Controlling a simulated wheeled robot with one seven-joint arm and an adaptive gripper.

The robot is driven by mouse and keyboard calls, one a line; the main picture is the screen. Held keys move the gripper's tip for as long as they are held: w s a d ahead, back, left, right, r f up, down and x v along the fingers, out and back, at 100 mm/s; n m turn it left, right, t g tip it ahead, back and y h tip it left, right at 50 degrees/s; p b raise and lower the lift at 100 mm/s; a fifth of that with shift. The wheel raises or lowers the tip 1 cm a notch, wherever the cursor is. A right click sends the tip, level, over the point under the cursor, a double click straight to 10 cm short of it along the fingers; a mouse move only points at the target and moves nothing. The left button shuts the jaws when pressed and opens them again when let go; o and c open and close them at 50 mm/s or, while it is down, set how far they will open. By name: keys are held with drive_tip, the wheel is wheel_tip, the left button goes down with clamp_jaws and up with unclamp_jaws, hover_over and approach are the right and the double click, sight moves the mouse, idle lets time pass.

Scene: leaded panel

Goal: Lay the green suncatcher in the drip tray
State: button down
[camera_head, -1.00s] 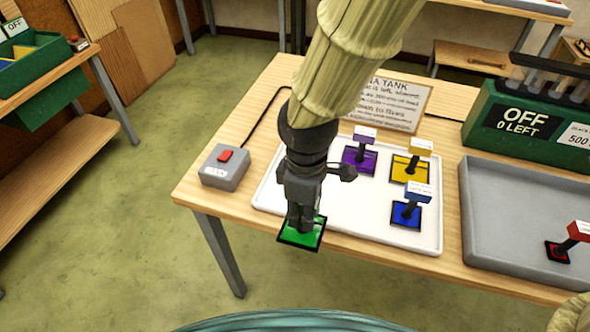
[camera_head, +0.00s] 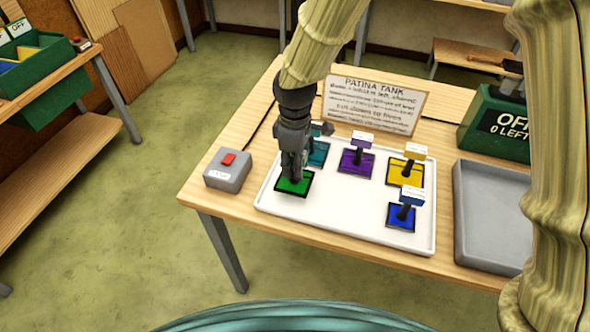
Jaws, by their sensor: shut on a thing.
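The green suncatcher (camera_head: 294,183) is a small dark-framed square held by my gripper (camera_head: 292,176) over the left part of the white tray (camera_head: 330,215). My gripper points down and is shut on it; the fingers hide its handle. I cannot tell whether the square touches the tray. A grey tray (camera_head: 485,240) stands at the right, its right part hidden behind my arm. No label shows which tray is the drip tray.
The white tray also holds teal (camera_head: 317,153), purple (camera_head: 356,162), yellow (camera_head: 405,172) and blue (camera_head: 402,216) suncatchers. A grey box with a red button (camera_head: 228,170) stands left. Behind are the Patina Tank sign (camera_head: 375,105) and a green tank (camera_head: 490,120).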

drive_tip(key=shift+f+p, duration=0.65)
drive_tip(key=shift+f, duration=1.1)
drive_tip(key=shift+f, duration=0.15)
drive_tip(key=c, duration=1.1)
unclamp_jaws()
wheel_tip(320, 180, up, 12)
drive_tip(key=shift+r+b, duration=0.2)
drive_tip(key=shift+b, duration=1)
